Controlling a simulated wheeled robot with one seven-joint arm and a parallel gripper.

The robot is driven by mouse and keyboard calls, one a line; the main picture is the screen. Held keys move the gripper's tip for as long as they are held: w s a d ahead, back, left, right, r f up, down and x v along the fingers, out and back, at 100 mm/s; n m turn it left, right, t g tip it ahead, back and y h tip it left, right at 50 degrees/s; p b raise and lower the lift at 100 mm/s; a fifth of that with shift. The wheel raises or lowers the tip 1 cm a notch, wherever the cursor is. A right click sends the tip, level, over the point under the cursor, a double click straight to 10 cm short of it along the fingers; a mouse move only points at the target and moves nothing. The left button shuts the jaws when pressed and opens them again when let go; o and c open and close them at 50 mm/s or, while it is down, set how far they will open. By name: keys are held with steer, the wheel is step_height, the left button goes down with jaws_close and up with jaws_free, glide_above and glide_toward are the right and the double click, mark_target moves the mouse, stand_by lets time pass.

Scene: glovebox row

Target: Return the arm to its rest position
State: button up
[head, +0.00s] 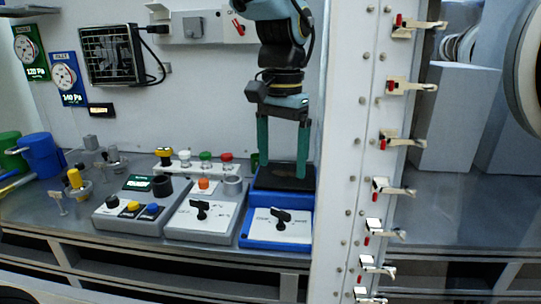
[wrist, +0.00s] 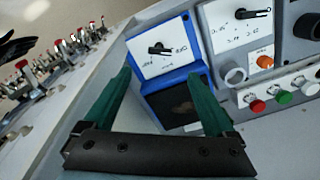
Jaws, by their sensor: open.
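My gripper (head: 283,170) points straight down over the back part of the blue control box (head: 276,237) at the right end of the bench. Its two green fingers are apart with nothing between them. In the wrist view my gripper (wrist: 163,90) is also open and empty, and the blue box (wrist: 142,50) with its black knob lies beyond the fingers. A dark square recess or pad shows on the box between the fingertips. Whether the fingertips touch the box I cannot tell.
A white frame post (head: 345,160) with several red-tipped latches stands close right of my arm. Grey control boxes (head: 203,222) and a row of coloured buttons (head: 205,156) sit to the left. A fan (head: 110,55) and gauges hang on the back wall.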

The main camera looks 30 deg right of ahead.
steer(key=w+a+f+n, duration=0.2)
steer(key=w+a, duration=0.2)
steer(key=a, duration=0.1)
steer(key=w+a+f+n, duration=0.1)
steer(key=w+a+f, duration=0.1)
steer(key=w+a, duration=0.2)
steer(key=w+a+f+n, duration=0.2)
steer(key=w+a, duration=0.1)
steer(key=a, duration=0.3)
steer(key=shift+w+a+n, duration=0.1)
steer(key=shift+w+n, duration=0.2)
steer(key=shift+w, duration=0.1)
steer(key=a+f+n, duration=0.3)
steer(key=a, duration=0.7)
steer(key=a+f+n+t, duration=0.1)
steer(key=a+f+n, duration=0.2)
steer(key=a, duration=0.7)
steer(key=shift+w+a+n+t, duration=0.25)
steer(key=shift+n+t, duration=0.05)
steer(key=shift+n, duration=0.1)
